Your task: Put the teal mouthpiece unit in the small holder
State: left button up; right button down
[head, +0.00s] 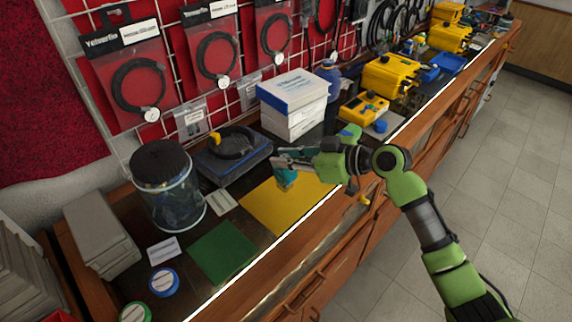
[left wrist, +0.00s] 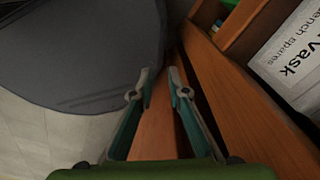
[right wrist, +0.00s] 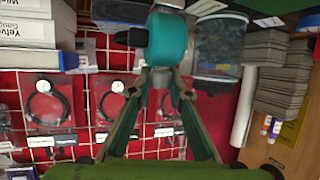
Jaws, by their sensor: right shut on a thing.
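The teal mouthpiece unit (head: 286,178) is held by my right gripper (head: 281,160) above the yellow mat. In the right wrist view the teal unit (right wrist: 163,40), with a black part at its left, sits at the fingertips of the right gripper (right wrist: 161,82). The fingers partly hide it in the head view. I cannot clearly make out which thing is the small holder. My left gripper (left wrist: 160,88) shows only in the left wrist view, open and empty, beside wooden drawer fronts.
The yellow mat (head: 275,208) and green mat (head: 222,250) lie at the bench's front. A clear jar (head: 170,195) stands at left. A dark blue tray (head: 222,167) with a black hose and white-blue boxes (head: 292,118) stand behind. Yellow cases (head: 390,73) stand further right.

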jog(key=shift+w+f, duration=0.45)
jog(key=shift+w, duration=0.05)
jog(key=f, duration=0.1)
jog(key=f+p, duration=0.1)
jog(key=f, duration=0.1)
jog(key=shift+w+p, duration=0.2)
jog(key=shift+p, duration=0.1)
jog(key=shift+f, duration=0.25)
jog(key=shift+f, duration=0.1)
jog(key=shift+f, duration=0.15)
jog(key=c, duration=1.9)
grip_release()
jog(key=shift+d, duration=0.1)
